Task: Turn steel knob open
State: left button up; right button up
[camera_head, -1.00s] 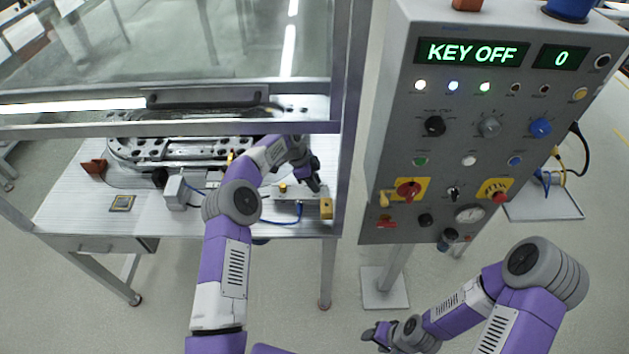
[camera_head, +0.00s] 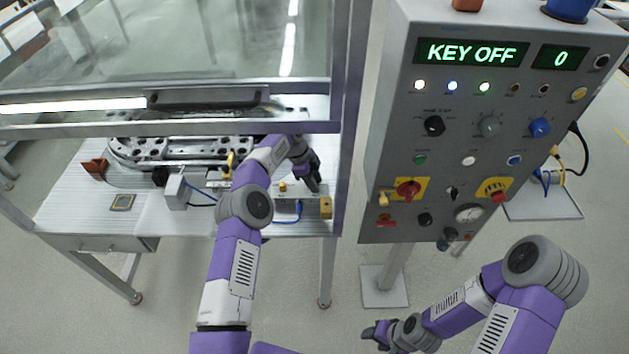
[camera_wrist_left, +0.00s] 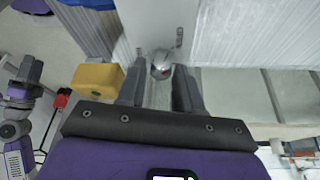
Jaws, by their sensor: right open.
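The steel knob (camera_wrist_left: 161,66) is a small round shiny piece in the left wrist view, on a pale plate at the table's edge. My left gripper (camera_wrist_left: 159,88) is open, with one dark finger on each side just short of the knob; I cannot tell whether either finger touches it. In the head view my left gripper (camera_head: 314,182) points down at the table's right end and hides the knob. My right gripper (camera_head: 372,335) is open and empty, low in front of the control panel.
A yellow block (camera_head: 326,207) sits beside the left gripper, and shows left of the fingers in the wrist view (camera_wrist_left: 97,77). The grey control panel (camera_head: 455,150) reads KEY OFF and 0. A frame post (camera_head: 350,110) stands close right of my left gripper.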

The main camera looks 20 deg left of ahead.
pick_arm(q)
jog(key=shift+o, duration=1.2)
jog(key=p+v, duration=0.1)
jog(key=v, duration=0.6)
jog(key=shift+r+p, duration=0.25)
jog(key=shift+p, duration=0.15)
jog(key=shift+a, duration=0.15)
